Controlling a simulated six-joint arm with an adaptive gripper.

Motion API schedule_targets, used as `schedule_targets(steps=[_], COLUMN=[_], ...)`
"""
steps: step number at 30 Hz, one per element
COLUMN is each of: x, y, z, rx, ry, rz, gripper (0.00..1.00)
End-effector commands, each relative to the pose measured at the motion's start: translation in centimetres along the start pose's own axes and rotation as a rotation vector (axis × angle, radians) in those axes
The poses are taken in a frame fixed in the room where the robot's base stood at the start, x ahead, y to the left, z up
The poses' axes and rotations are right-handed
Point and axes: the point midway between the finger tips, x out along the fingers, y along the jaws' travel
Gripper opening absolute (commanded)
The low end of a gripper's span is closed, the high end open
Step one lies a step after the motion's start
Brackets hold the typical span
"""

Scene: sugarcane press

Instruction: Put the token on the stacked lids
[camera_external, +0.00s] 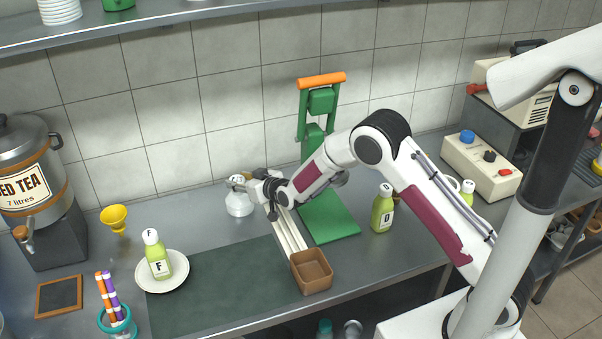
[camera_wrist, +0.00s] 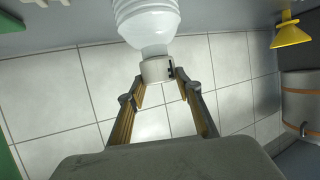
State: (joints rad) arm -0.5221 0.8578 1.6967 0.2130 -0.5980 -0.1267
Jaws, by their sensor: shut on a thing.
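My gripper (camera_external: 243,181) is low over the counter, at the top of a white ribbed container (camera_external: 239,205). In the wrist view my gripper (camera_wrist: 160,88) has its two fingers at either side of the white cap (camera_wrist: 155,69) of that container (camera_wrist: 148,22), shut on it. The container appears upside down there and stands upright on the counter in the external view. A stack of white round pieces (camera_external: 60,12) on the upper shelf may be the lids; I cannot tell. I cannot make out a token in either view.
A green press (camera_external: 329,216) with an orange handle stands right of my gripper. A brown box (camera_external: 312,272) sits by the front edge. A plate (camera_external: 176,283) bears an F bottle (camera_external: 157,255); a D bottle (camera_external: 383,208) stands right. The dark mat (camera_external: 225,285) is mostly clear.

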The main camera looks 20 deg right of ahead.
Motion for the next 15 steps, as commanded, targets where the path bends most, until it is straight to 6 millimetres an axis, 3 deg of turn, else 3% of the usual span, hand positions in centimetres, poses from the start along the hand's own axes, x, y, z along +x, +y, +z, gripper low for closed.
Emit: schedule_targets(steps=[3,4,6,15], x=[0.1,0.11,0.1,0.09], y=[0.0,0.0,0.0,0.0], z=[0.23,0.26,0.23,0.23], rx=[0.0,0.0,0.0,0.0], ry=[0.0,0.0,0.0,0.0], rz=[0.0,0.0,0.0,0.0], gripper=[0.14,0.37,0.51,0.51])
